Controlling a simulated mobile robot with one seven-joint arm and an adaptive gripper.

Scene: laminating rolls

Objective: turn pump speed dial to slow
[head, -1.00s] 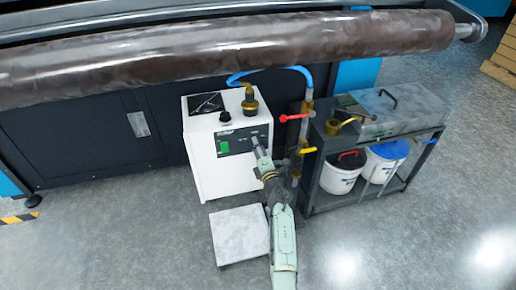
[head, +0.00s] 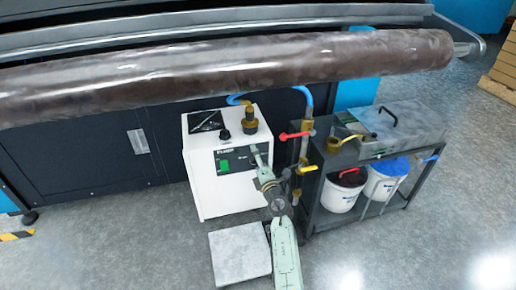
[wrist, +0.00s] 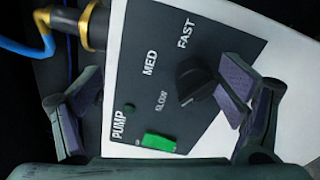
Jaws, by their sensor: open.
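The pump (head: 212,185) is a white box with a dark front panel, seen in the head view. In the wrist view the panel (wrist: 228,40) carries the words PUMP, SLOW, MED and FAST. The black speed dial (wrist: 195,80) sits near the words; I cannot tell surely which word it points to. My gripper (wrist: 160,88) is open in front of the panel, one finger on each side. The right finger is close to the dial, and contact cannot be judged. The left finger is well away from it. In the head view my gripper (head: 257,157) covers the panel's right part.
A lit green switch (wrist: 158,142) is on the panel. Right of the pump stand a pipe with a red valve handle (head: 296,135) and a yellow one (head: 307,169), then a shelf with buckets (head: 343,189). A pale slab (head: 240,252) lies in front.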

